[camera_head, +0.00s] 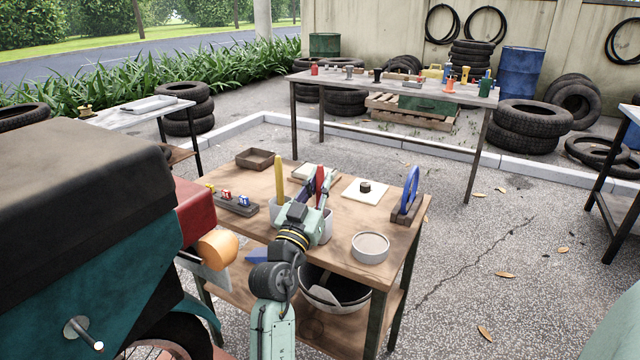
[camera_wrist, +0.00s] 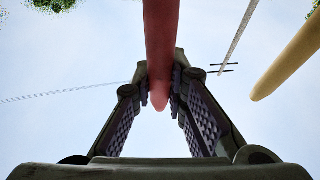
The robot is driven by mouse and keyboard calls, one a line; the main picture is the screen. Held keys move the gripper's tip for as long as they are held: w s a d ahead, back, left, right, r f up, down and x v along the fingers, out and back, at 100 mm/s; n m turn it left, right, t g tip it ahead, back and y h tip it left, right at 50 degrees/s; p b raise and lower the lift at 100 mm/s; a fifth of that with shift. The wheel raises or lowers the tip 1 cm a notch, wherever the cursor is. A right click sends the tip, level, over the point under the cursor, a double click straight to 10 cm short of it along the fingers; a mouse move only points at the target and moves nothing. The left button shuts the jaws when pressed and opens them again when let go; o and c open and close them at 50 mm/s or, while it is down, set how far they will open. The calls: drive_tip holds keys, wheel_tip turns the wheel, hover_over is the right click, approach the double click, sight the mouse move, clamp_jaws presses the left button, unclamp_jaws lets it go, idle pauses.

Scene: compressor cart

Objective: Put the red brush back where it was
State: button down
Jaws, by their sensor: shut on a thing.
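The red brush (camera_head: 319,180) stands roughly upright at my gripper (camera_head: 313,188) in the head view. In the wrist view its red handle (camera_wrist: 161,45) passes between the fingers of my gripper (camera_wrist: 165,85), which is shut on it. A pale round holder (camera_head: 327,226) is just below and behind my gripper, mostly hidden by it. A yellow stick-like handle (camera_head: 280,175) stands to the left, and it also shows in the wrist view (camera_wrist: 290,62). Whether the lower end of the red brush is inside the holder is hidden.
The wooden cart top (camera_head: 335,248) also bears a blue ring in a wooden stand (camera_head: 411,187), a pale round dish (camera_head: 370,247), a brown tray (camera_head: 255,159), a white plate with a dark piece (camera_head: 364,190) and a dark rack (camera_head: 234,204). The compressor stands left.

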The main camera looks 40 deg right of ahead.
drive_tip(key=shift+f, duration=0.15)
drive_tip(key=c, duration=1.6)
unclamp_jaws()
drive_tip(key=shift+r, duration=0.35)
drive_tip(key=shift+b+v, duration=2.1)
drive_tip(key=shift+v, duration=3.95)
drive_tip(key=shift+f, duration=0.15)
